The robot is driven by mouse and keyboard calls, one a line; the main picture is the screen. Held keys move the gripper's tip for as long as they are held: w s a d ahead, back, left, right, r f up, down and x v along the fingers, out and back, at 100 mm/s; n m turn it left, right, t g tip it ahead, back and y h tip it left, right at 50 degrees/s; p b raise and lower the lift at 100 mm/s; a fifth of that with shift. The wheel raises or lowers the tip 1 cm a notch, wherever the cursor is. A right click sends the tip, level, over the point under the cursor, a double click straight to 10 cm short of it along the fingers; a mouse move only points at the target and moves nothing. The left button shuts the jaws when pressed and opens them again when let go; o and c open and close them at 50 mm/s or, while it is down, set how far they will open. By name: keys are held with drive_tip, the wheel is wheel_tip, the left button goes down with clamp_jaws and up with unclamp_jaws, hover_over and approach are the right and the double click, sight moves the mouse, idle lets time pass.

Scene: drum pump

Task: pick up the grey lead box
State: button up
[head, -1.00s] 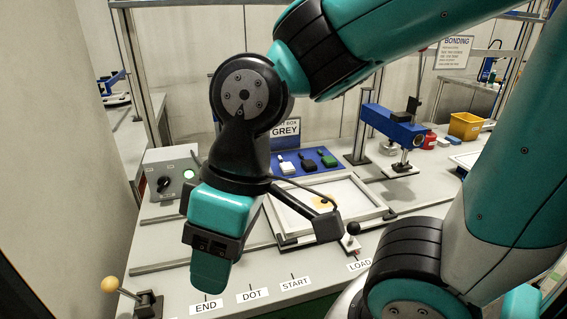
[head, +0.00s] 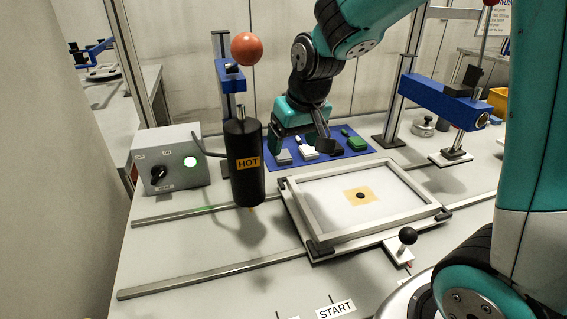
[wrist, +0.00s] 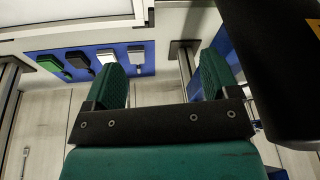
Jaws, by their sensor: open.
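The grey lead box (head: 283,157) lies at the left end of the row on the blue mat (head: 268,163). It also shows in the wrist view (wrist: 136,52), at the right end of the row there. My gripper (head: 296,143) is open and empty above the mat, close over the row. In the wrist view its two fingers (wrist: 162,68) stand apart, and the grey box appears between them, nearer the left finger. The white box (head: 308,153) is beside the grey one, partly behind the left finger in the wrist view.
A black box (wrist: 78,62) and a green box (head: 358,143) continue the row. A framed tray (head: 330,238) lies in front of the mat, and a blue clamp (head: 440,100) stands to the right.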

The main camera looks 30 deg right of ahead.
drive_tip(key=w+d+f+m+t+h, duration=0.1)
drive_tip(key=w+d, duration=0.3)
drive_tip(key=w, duration=0.3)
drive_tip(key=w+d+m+h, duration=0.1)
drive_tip(key=w+d+m, duration=0.15)
drive_tip(key=w, duration=0.55)
hover_over(282, 153)
drive_tip(key=s, duration=0.2)
drive_tip(key=shift+n, duration=0.35)
wheel_tip(282, 153, down, 10)
drive_tip(key=shift+a+f+p, duration=0.15)
drive_tip(key=shift+f+p, duration=0.05)
drive_tip(key=shift+p, duration=0.1)
drive_tip(key=shift+p+x, duration=0.7)
drive_tip(key=shift+x, duration=2.3)
drive_tip(key=shift+a, duration=0.15)
drive_tip(key=c, duration=1)
drive_tip(key=shift+r, duration=0.1)
